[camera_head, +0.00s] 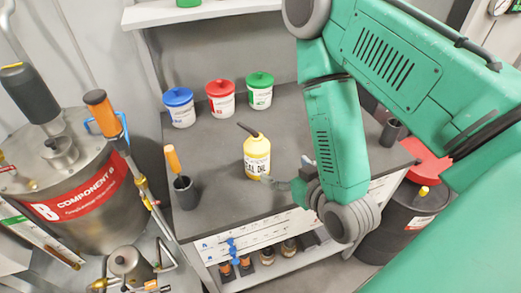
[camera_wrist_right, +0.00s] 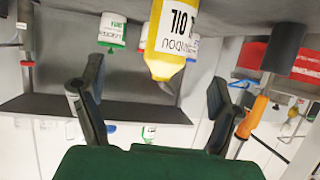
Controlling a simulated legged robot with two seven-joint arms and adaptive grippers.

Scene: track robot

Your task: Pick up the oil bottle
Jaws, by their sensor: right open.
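The oil bottle (camera_head: 257,160) is yellow with a white label and a dark spout, and stands upright on the grey worktop (camera_head: 220,215). My right gripper (camera_head: 278,183) is just right of its lower part in the head view, partly hidden by my arm. In the upside-down right wrist view, the bottle (camera_wrist_right: 168,55) appears between the two spread dark fingers of the right gripper (camera_wrist_right: 156,72), mostly beyond their tips. The fingers are apart and nothing is gripped. My left gripper is not in view.
Blue-lidded (camera_head: 179,107), red-lidded (camera_head: 220,99) and green-lidded (camera_head: 259,91) tubs stand behind the bottle. A dark cup with an orange-handled tool (camera_head: 185,190) stands left, another dark cup (camera_head: 390,131) right. A shelf (camera_head: 190,11) hangs above. The worktop is clear between cup and bottle.

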